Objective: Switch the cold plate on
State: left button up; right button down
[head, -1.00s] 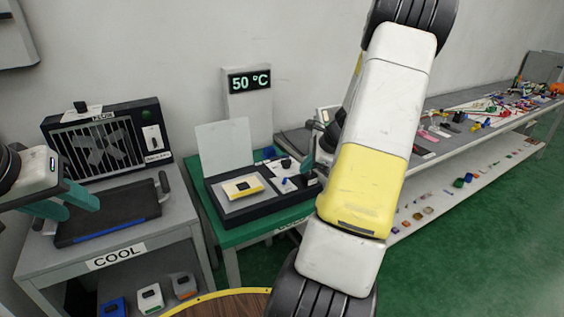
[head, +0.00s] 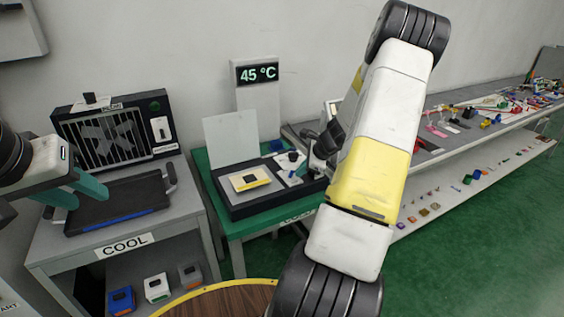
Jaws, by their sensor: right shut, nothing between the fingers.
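A dark flat unit (head: 236,208) with a raised pale lid (head: 230,139) stands on the green table; it seems to be the cold plate. A yellow-edged block (head: 250,180) lies on its grey plate. A small dark knob (head: 292,156) and a blue part show on its right side. My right gripper (head: 316,160) is shut and empty by the unit's right end, largely hidden by my arm; I cannot tell if it touches anything. My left gripper (head: 88,197) is open and empty, at the black tray (head: 130,203) on the left table.
A display post (head: 257,75) behind the unit reads 45 °C. A grilled fan box (head: 115,135) with a switch stands on the table labelled COOL (head: 125,246). Small boxes (head: 157,288) sit below. A long cluttered shelf (head: 470,125) runs right.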

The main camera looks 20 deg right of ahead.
jog(key=shift+w+a+r+g, duration=0.1)
jog(key=shift+w+r+g, duration=0.15)
jog(key=shift+g, duration=0.35)
jog(key=shift+w+r+g, duration=0.1)
jog(key=shift+w+g, duration=0.2)
jog(key=shift+g, duration=0.3)
jog(key=shift+w+r+g, duration=0.1)
jog(key=shift+w+g, duration=0.25)
jog(key=shift+g, duration=0.25)
jog(key=w+g, duration=0.1)
jog(key=g, duration=0.2)
jog(key=shift+w+a+r+m+g+h, duration=0.1)
jog(key=shift+w+r+m+g+h, duration=0.05)
jog(key=shift+w+m+g+h, duration=0.2)
jog(key=shift+w, duration=0.25)
jog(key=shift+w+a, duration=0.1)
jog(key=shift+w, duration=0.2)
jog(key=shift+r, duration=0.1)
jog(key=shift+r, duration=0.75)
